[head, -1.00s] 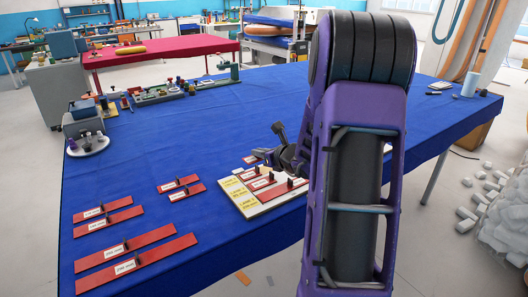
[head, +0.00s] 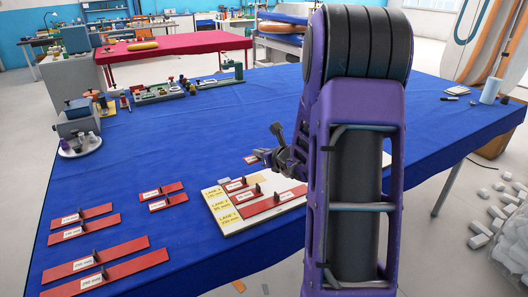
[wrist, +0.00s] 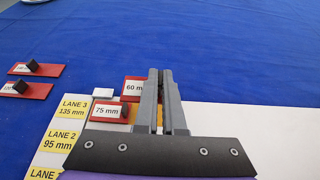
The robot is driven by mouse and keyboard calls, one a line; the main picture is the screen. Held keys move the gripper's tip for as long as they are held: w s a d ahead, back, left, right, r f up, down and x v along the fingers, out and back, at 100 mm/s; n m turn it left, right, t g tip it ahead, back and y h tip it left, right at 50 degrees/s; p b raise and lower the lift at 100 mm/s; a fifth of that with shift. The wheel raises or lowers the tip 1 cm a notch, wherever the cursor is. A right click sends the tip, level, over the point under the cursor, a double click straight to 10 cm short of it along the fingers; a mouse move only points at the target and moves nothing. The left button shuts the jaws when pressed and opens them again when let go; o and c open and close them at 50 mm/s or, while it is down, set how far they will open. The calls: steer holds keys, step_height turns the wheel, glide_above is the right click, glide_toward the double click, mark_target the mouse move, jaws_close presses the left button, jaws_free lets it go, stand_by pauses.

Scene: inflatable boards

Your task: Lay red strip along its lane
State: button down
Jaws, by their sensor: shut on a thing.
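My gripper (wrist: 165,100) is shut, its fingers close together at the right end of a short red strip marked 60 mm (wrist: 134,87). The fingers hide that end of the strip. In the head view my gripper (head: 268,158) holds this strip (head: 252,159) near the board's far edge; its height above the board is unclear. A red strip marked 75 mm (wrist: 108,111) with a black tab lies beside the yellow lane 3 label (wrist: 73,107). The white board (head: 222,222) also carries a longer red strip (head: 268,204) nearer its front edge. My arm hides the board's right part.
Several loose red strips lie on the blue table left of the board, including short ones (head: 162,188) and long ones (head: 95,259). Tool trays (head: 160,92) stand at the back left. The blue cloth beyond the board is clear.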

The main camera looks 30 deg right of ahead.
steer(key=shift+w+d, duration=0.15)
steer(key=shift+d, duration=0.1)
steer(key=shift+f, duration=0.2)
steer(key=b, duration=0.3)
glide_above(262, 179)
steer(key=shift+f, duration=2.45)
steer(key=shift+f+b, duration=0.8)
steer(key=shift+b, duration=0.2)
steer(key=shift+f+b, duration=0.3)
steer(key=shift+b, duration=0.7)
